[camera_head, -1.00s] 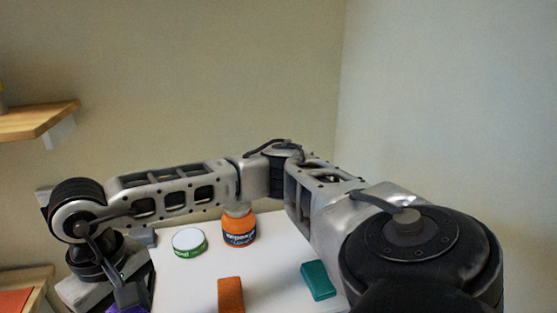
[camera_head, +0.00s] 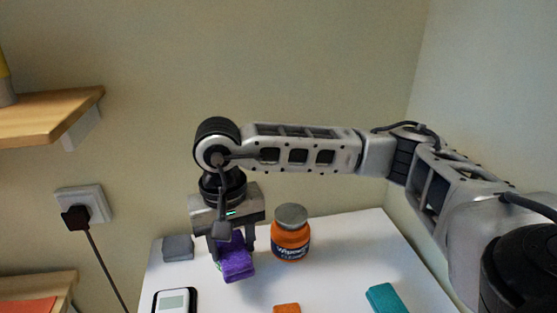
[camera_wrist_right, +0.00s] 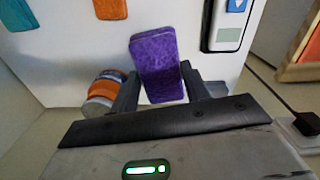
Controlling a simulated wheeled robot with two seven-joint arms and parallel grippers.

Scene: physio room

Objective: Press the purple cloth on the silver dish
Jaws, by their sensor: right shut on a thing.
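The purple cloth (camera_head: 236,264) is a folded pad. It also shows in the right wrist view (camera_wrist_right: 158,72), between the two fingers. My right gripper (camera_head: 233,249) points down over the back left of the white table and is shut on the cloth. The gripper in the right wrist view (camera_wrist_right: 159,76) has the cloth sticking out past its fingertips. I cannot make out a silver dish in either view. A green-edged round tin is mostly hidden behind the gripper and cloth. My left gripper is not in view.
An orange jar (camera_head: 290,240) with a grey lid stands just right of the gripper on the white table (camera_head: 335,260). A grey block (camera_head: 178,247), a white device (camera_head: 174,301), an orange block (camera_head: 287,309) and a teal block (camera_head: 385,298) lie around. A wooden shelf (camera_head: 50,112) is left.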

